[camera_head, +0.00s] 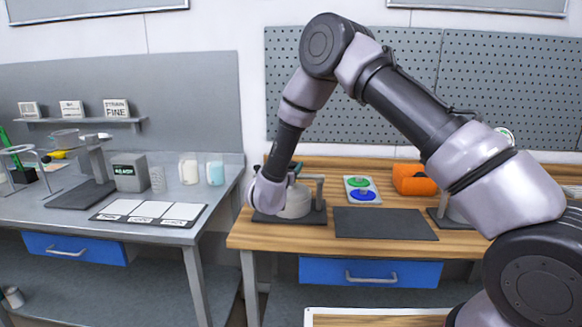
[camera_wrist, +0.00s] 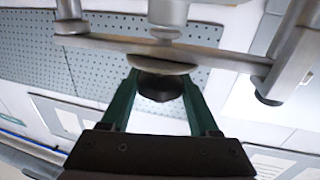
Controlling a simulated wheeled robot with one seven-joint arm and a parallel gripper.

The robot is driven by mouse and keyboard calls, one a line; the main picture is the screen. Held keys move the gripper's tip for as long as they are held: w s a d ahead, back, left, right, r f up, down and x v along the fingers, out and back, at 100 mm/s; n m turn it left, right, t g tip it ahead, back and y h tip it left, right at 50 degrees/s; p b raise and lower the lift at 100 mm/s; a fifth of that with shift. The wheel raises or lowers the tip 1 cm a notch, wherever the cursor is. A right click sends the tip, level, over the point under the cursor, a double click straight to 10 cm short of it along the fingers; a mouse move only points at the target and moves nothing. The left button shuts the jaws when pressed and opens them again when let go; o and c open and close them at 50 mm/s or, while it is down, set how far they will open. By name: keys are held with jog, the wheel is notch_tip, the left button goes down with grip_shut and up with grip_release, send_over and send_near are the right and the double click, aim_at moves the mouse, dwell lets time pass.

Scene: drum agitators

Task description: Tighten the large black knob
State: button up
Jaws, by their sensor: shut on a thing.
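The large black knob (camera_wrist: 160,86) sits in the middle of the wrist view, under a metal crossbar (camera_wrist: 200,52) with a pale round disc just above the knob. My gripper (camera_wrist: 161,82) has a green finger on each side of the knob and is shut on it. In the head view, my arm reaches down to a drum agitator (camera_head: 296,203) on the wooden table. The drum is pale and stands on a dark base. My gripper and the knob are mostly hidden there behind my wrist.
A dark mat (camera_head: 385,223) lies right of the agitator. Behind it are a panel with green and blue discs (camera_head: 362,189) and an orange object (camera_head: 413,180). Another dark base (camera_head: 440,218) is partly hidden by my arm. A grey bench (camera_head: 70,222) stands left across a gap.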

jog(key=m+g+h, duration=0.1)
jog(key=m+h, duration=0.1)
jog(key=h, duration=0.1)
jog(key=m+g+h, duration=0.2)
jog(key=h, duration=0.1)
jog(key=shift+a+r+m+h, duration=0.1)
jog(key=shift+a+m+h, duration=0.1)
jog(key=shift+m+h, duration=0.15)
jog(key=m+g+h, duration=0.4)
jog(key=g+h, duration=0.1)
jog(key=shift+w+d+m+g, duration=0.1)
jog(key=shift+m+g, duration=0.2)
jog(key=shift+m, duration=0.05)
jog(key=shift+g, duration=0.3)
jog(key=o, duration=1.4)
jog(key=shift+d, duration=0.1)
